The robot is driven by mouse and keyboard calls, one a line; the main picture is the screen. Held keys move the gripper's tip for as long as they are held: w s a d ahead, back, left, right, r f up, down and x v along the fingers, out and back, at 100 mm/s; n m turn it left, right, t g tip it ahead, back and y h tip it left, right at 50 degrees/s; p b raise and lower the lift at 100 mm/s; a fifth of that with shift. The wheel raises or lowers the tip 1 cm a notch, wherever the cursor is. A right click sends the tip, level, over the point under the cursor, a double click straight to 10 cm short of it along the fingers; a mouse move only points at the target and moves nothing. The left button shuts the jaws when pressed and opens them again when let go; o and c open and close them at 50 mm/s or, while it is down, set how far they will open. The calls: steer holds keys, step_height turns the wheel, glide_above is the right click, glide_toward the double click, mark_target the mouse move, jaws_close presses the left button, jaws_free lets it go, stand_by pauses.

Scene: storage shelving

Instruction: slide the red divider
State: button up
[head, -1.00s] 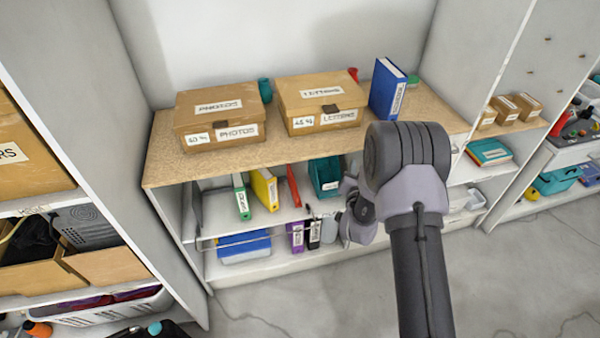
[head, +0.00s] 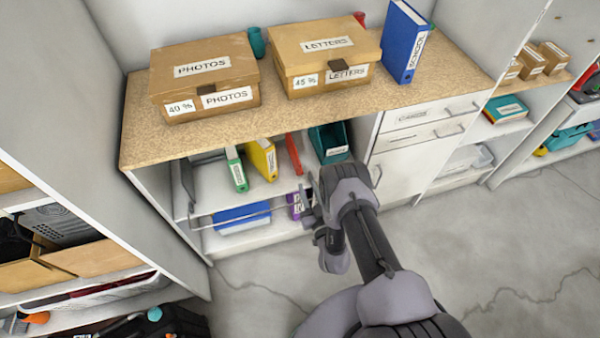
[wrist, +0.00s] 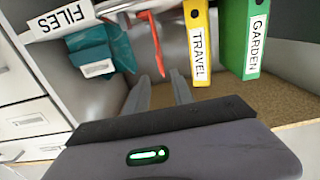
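The red divider (head: 294,153) stands on the upper shelf inside the open cabinet, right of the yellow binder (head: 262,159) and left of the teal box (head: 329,142). In the wrist view the red divider (wrist: 154,45) is a thin upright strip with a foot bent to one side at its top. My gripper (wrist: 162,88) is open and empty, its two fingers pointing toward the divider, which lies ahead, roughly in line with the gap. In the head view my gripper (head: 308,202) is at the cabinet front, below the divider, its fingers partly hidden by my wrist.
A green binder (head: 236,168) stands left of the yellow one. A thin rail (head: 235,214) crosses the cabinet front. A blue box (head: 242,218) and a purple binder (head: 295,206) are on the lower shelf. Two cardboard boxes (head: 205,80) (head: 327,55) stand on the wooden top.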

mark_target(300, 168)
steer(key=b+x, duration=0.3)
steer(key=x, duration=0.6)
steer(key=shift+c, duration=0.4)
jaws_close()
stand_by(0.7)
